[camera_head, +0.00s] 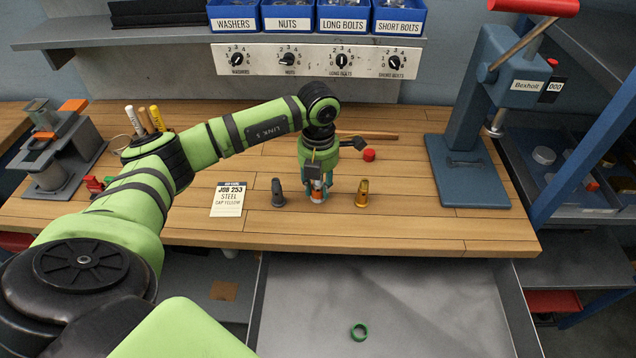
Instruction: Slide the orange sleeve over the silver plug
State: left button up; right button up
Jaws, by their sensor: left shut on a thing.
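My left gripper (317,195) comes down from above at the middle of the bench, with its fingers shut on a small orange piece, which looks like the orange sleeve (317,194). The fingers hide much of it. The silver plug is mostly hidden in the same spot, between the two other plugs, with only a pale bit showing among the fingertips. I cannot tell whether the sleeve is around the plug or above it. A dark grey plug (278,193) stands upright to the left and a brass plug (361,194) to the right. My right gripper is not in view.
A job card (228,200) lies left of the plugs. A red cap (369,155) sits behind them. A blue press (470,130) stands at the right, a grey fixture (55,150) at the far left.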

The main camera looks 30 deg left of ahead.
pick_arm(q)
jog(key=shift+f+b, duration=0.25)
jog(key=shift+b, duration=0.05)
dwell(0.5)
jog(key=o, duration=0.8)
jog(key=o, duration=0.5)
jog(key=shift+r+p, duration=4.8)
jog(key=shift+r, duration=2.5)
